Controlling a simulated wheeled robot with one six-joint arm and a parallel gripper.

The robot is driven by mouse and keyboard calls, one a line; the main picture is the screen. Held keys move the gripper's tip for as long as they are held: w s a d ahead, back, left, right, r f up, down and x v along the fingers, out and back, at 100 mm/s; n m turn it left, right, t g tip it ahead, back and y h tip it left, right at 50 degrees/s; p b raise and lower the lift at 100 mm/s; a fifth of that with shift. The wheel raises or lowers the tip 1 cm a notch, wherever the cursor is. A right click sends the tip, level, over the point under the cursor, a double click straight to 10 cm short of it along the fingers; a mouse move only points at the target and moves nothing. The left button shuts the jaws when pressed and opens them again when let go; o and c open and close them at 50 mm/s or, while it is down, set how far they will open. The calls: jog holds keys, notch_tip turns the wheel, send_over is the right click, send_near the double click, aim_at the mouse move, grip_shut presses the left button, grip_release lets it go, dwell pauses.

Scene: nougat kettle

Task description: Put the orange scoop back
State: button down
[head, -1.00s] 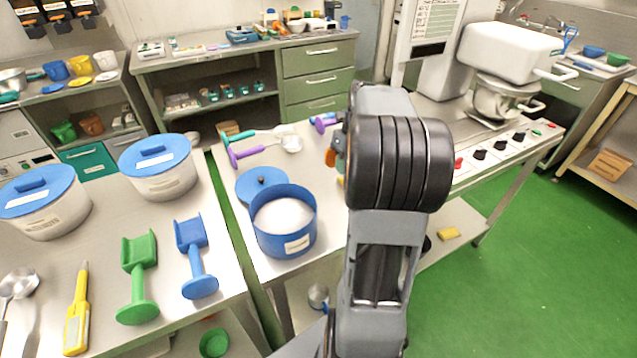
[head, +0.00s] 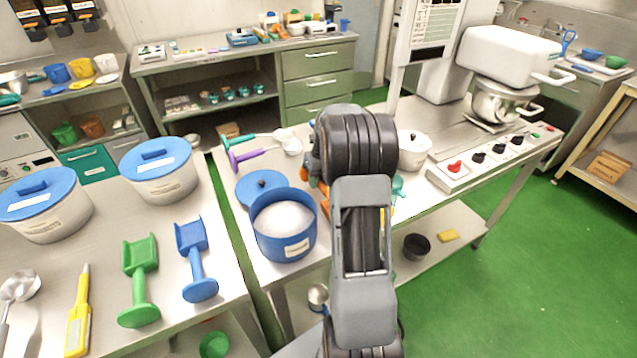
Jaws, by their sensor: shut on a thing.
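My arm stands in the middle of the head view, and its wrist hides most of my gripper (head: 317,174). A small orange part, which looks like the orange scoop (head: 323,191), shows at the left edge of the wrist, just right of the blue tub's rim. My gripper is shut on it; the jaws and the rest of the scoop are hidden. The open blue tub (head: 284,247) holds white powder. A green scoop (head: 139,280) and a blue scoop (head: 197,262) lie on the left table.
Two white tubs with blue lids (head: 158,168) stand on the left table, near a yellow tool (head: 78,315). A loose blue lid (head: 262,187) lies behind the blue tub. A white lidded pot (head: 413,150) and a mixer (head: 505,75) stand right of my arm.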

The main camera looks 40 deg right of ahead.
jog(key=shift+f, duration=0.55)
jog(key=shift+f, duration=0.1)
jog(key=c, duration=0.9)
grip_release()
